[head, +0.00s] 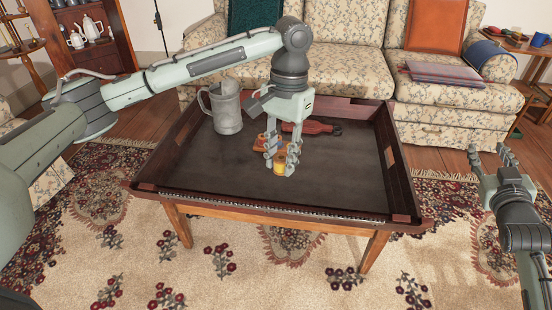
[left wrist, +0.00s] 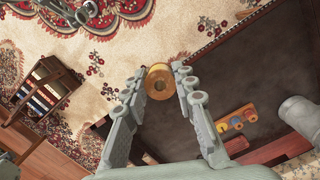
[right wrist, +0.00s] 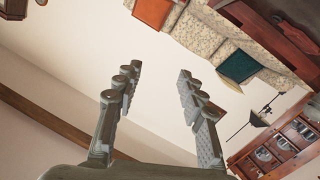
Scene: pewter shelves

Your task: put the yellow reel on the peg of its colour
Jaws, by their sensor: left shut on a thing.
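The yellow reel (head: 280,168) is held between the fingertips of my left gripper (head: 279,155), above the dark tray table. In the left wrist view the reel (left wrist: 159,83) sits between the two fingers with its round end and dark centre hole showing. An orange-brown peg board (left wrist: 237,119) with small coloured spots, one blue, lies on the table apart from the reel; the exact peg colours are too small to tell. In the head view the board (head: 260,145) is partly hidden behind my left gripper. My right gripper (head: 490,158) is open and empty, right of the table.
A grey metal tankard (head: 226,110) stands at the back left of the tray table (head: 345,180). A red bottle-shaped thing (head: 312,128) lies behind my left gripper. The table has raised dark wooden rims (head: 402,165). Its right and front areas are clear. A floral sofa (head: 350,75) stands behind.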

